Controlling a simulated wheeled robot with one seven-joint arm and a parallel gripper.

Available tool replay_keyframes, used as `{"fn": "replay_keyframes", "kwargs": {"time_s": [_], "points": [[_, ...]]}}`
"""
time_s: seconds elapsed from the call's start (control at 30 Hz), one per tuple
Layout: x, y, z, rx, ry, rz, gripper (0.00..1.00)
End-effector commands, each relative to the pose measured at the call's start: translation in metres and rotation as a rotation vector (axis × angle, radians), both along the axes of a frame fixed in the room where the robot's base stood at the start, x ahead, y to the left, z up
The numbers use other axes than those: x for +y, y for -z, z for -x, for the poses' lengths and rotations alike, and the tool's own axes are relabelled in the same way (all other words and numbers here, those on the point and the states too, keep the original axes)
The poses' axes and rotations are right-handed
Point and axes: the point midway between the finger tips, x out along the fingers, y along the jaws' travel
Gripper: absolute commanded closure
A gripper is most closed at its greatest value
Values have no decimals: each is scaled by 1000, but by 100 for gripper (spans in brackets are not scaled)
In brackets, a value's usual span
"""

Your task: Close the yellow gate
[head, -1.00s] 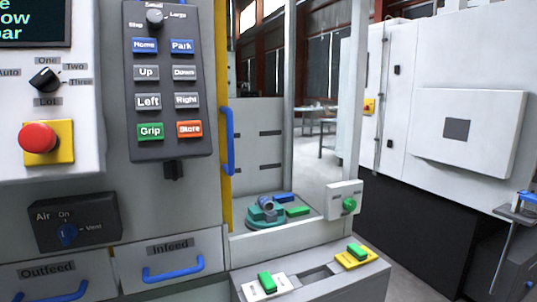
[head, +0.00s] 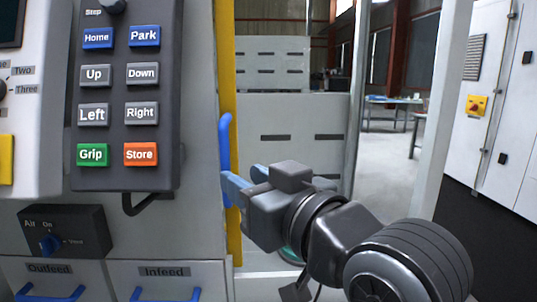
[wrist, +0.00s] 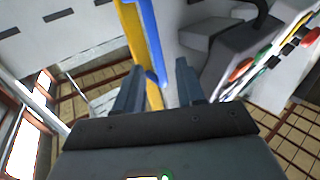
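The yellow gate (head: 226,65) shows as a narrow upright strip at the right edge of the control cabinet, and the opening to its right is uncovered. Its blue handle (head: 225,135) stands upright on the strip. In the wrist view the yellow gate (wrist: 133,45) and blue handle (wrist: 148,40) run down towards my fingers. My gripper (head: 246,178) is beside the handle's lower part, its fingers open. In the wrist view my gripper (wrist: 158,85) has its fingers apart, with the handle's lower end appearing between them. I cannot tell whether they touch it.
The button pendant (head: 127,95) hangs on the cabinet close to the left of the handle. The air switch box (head: 62,230) and Infeed drawer (head: 165,275) are below. A pale post (head: 452,100) bounds the opening on the right. My arm hides most of the fixture inside.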

Motion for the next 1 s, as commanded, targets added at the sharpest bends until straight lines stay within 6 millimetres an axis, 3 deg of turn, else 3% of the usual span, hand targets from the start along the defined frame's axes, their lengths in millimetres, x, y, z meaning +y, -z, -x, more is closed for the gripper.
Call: {"fn": "replay_keyframes", "kwargs": {"time_s": [0.17,0.63,1.0], "points": [[7,-9,-6,-5,-11,11,61],[40,-9,-60,-5,-9,10,61],[44,-7,-68,-6,-8,9,61]]}}
